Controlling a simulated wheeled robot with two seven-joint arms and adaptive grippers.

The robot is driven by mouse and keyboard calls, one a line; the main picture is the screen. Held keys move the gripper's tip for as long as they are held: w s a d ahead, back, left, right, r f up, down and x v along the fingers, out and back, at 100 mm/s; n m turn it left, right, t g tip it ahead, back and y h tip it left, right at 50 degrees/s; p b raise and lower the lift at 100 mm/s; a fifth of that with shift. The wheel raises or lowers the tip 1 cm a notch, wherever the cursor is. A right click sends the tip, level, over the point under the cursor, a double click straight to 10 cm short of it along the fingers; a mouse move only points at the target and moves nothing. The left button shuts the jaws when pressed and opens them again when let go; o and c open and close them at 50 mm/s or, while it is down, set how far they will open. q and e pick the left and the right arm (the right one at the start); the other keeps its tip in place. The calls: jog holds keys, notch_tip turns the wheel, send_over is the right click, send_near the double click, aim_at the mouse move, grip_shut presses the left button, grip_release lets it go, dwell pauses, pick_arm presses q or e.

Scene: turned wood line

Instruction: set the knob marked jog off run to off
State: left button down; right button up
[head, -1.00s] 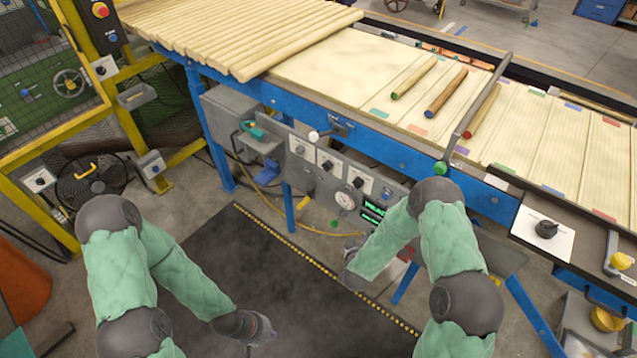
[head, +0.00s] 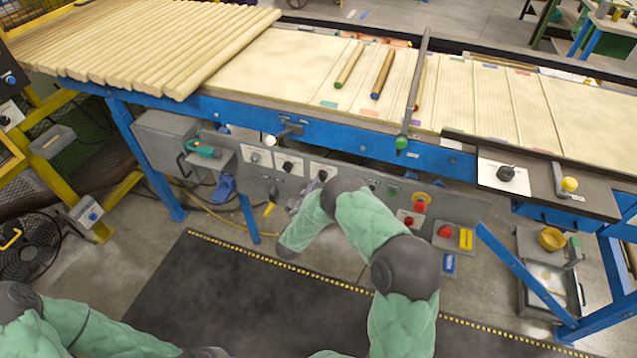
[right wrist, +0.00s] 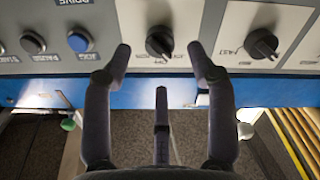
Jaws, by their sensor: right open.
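A dark knob (right wrist: 160,41) on a light plate sits on the control panel in the right wrist view. Its grip looks tilted, and the small lettering around it is too blurred to read surely. My right gripper (right wrist: 161,66) is open, with one fingertip to each side of this knob; contact is not clear. In the head view my right gripper (head: 308,192) is at the panel, by the rightmost white knob plate (head: 323,170), and my arm hides part of it. My left arm shows at the bottom left, its gripper out of frame.
A second knob (right wrist: 261,44), lettered FAST, is to the right in the wrist view. A blue button (right wrist: 80,41) and a dark button (right wrist: 33,43) are to the left. The blue conveyor beam (head: 350,137) runs above the panel. A dark mat (head: 240,290) covers the floor.

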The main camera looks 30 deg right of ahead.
jog(key=shift+b+x, duration=0.5)
jog(key=shift+x, duration=1.9)
jog(key=c, duration=1.1)
